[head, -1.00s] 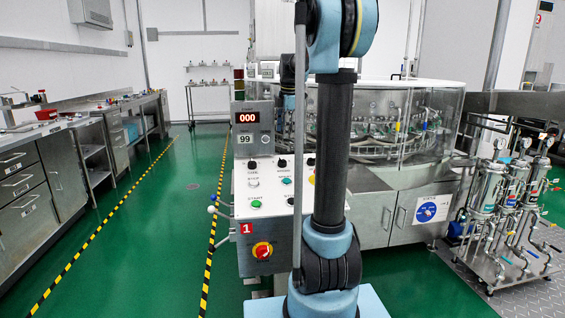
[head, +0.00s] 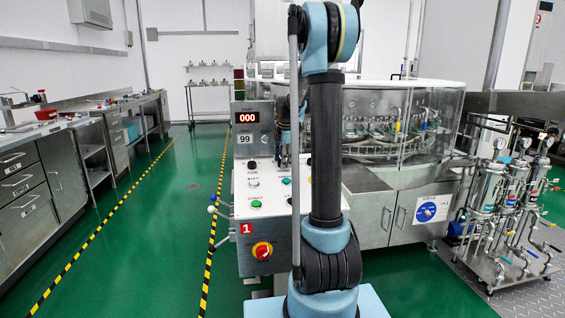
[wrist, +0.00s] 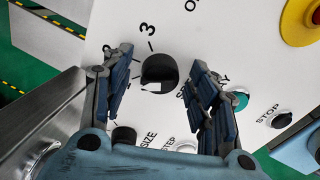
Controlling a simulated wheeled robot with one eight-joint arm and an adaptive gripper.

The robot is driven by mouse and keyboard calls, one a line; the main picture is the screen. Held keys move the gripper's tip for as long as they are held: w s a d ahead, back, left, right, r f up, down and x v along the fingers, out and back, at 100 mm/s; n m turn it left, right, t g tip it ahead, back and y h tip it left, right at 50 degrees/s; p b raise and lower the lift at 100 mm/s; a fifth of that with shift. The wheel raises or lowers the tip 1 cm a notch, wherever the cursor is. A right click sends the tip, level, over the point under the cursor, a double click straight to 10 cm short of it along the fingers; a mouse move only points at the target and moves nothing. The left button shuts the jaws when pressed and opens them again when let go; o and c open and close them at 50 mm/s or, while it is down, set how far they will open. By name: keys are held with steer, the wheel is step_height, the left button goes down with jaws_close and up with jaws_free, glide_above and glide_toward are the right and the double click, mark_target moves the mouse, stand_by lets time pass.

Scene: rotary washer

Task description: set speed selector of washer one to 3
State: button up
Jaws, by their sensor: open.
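Washer one's control panel (head: 262,225), marked with a red 1, stands in the middle of the head view. In the wrist view a round black selector knob (wrist: 158,74) sits on the white panel, with a 3 and tick marks at its upper left. Its label is partly hidden by a finger, and I cannot tell for sure which position it points to. My gripper (wrist: 161,60) is open, with one finger on each side of this knob; contact is not clear. My gripper also shows in the head view (head: 284,150), low over the panel and partly hidden by my arm.
A second black knob (wrist: 123,134), labelled SIZE, lies near the left finger. A teal button (wrist: 238,101), a STOP control (wrist: 283,120) and a red emergency button (wrist: 314,12) are to the right.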

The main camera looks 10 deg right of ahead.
steer(key=shift+f, duration=0.15)
steer(key=c, duration=1.1)
steer(key=shift+o, duration=0.2)
steer(key=shift+m, duration=0.3)
steer(key=m, duration=0.6)
steer(key=shift+d, duration=0.1)
steer(key=m, duration=0.4)
steer(key=shift+t+y, duration=0.3)
steer(key=shift+t, duration=0.1)
steer(key=shift+m, duration=1.4)
steer(key=shift+s+m, duration=0.1)
steer(key=shift+m, duration=0.2)
steer(key=o, duration=1.1)
steer(key=shift+c, duration=0.2)
